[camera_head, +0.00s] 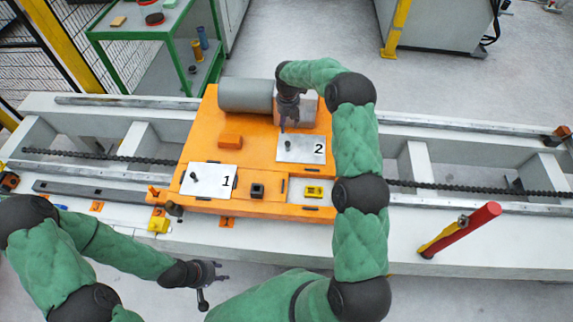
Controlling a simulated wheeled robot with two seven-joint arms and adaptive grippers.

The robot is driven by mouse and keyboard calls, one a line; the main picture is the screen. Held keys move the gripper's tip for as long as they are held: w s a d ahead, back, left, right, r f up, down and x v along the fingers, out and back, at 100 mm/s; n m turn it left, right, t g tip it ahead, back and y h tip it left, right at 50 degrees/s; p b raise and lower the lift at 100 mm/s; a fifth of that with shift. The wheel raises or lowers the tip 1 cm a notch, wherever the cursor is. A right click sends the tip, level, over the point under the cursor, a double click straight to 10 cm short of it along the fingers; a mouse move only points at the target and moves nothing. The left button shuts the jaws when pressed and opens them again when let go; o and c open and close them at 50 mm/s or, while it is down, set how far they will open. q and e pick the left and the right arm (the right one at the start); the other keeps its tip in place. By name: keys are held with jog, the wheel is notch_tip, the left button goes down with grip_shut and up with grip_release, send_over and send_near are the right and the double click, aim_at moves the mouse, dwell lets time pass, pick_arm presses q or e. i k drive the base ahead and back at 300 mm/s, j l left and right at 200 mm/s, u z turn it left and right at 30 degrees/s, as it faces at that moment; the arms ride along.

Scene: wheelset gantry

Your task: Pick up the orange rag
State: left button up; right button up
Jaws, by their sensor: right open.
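A small orange block-like shape (231,140) lies on the orange platform, left of the plate marked 2; it may be the orange rag, but I cannot tell cloth from a solid part at this size. My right gripper (290,122) points down above the plate marked 2, to the right of that shape, open with nothing visible in it. My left gripper (217,283) is low in front of the beam, well away from the platform, with nothing visible in it. Whether its fingers are apart is unclear.
The orange platform (262,105) carries a grey cylinder (245,95), plate 1 (208,180), plate 2 (301,148) and a yellow part (314,191). A green cart (143,35) is behind left. Floor in front is clear.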

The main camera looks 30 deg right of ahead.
aim_at(226, 141)
jog(key=i+j, duration=0.1)
jog(key=j, duration=0.2)
jog(key=i+j, duration=0.15)
jog(key=j, duration=0.2)
jog(key=i+j, duration=0.1)
jog(key=j, duration=0.2)
jog(key=i+j, duration=0.1)
jog(key=j, duration=0.25)
